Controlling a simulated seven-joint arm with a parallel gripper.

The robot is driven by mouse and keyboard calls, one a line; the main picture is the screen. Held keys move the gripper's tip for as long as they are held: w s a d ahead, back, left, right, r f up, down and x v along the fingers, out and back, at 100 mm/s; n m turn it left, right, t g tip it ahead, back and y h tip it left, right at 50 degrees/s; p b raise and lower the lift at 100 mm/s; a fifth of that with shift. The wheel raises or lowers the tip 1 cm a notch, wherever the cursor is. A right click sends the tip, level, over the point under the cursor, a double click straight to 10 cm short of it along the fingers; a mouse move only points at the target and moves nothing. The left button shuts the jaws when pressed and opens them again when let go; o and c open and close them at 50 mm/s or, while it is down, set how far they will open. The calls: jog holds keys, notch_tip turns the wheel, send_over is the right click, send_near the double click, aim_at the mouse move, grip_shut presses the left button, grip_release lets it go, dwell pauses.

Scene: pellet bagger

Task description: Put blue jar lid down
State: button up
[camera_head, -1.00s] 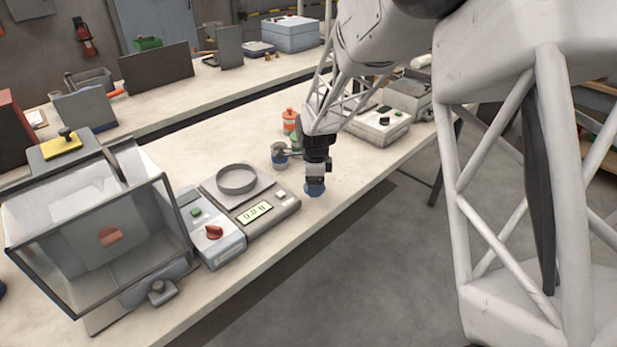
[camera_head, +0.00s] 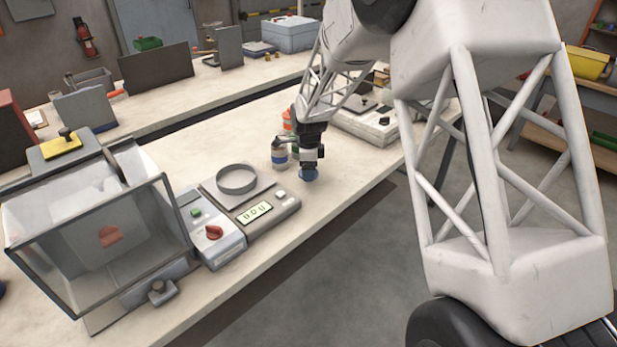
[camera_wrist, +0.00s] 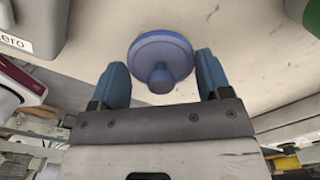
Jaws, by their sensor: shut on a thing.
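The blue jar lid (camera_head: 308,175) is a round disc, just under my gripper (camera_head: 309,167) at the bench's right side. In the wrist view the lid (camera_wrist: 162,50) shows with its knob toward me, between the two blue fingers of my gripper (camera_wrist: 162,72). My gripper is shut on the lid. I cannot tell whether the lid touches the bench top. A small jar with a blue band (camera_head: 279,157) stands just left of my gripper.
A scale (camera_head: 257,211) with a round ring on it stands left of the lid. A glass-sided box (camera_head: 92,262) is farther left. An orange-topped jar (camera_head: 287,124) is behind my gripper, partly hidden. The bench's front edge is close, with bare bench around the lid.

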jog(key=shift+f, duration=1.75)
jog(key=shift+f, duration=0.1)
jog(key=o, duration=0.9)
notch_tip(320, 180, up, 12)
jog(key=shift+r, duration=0.1)
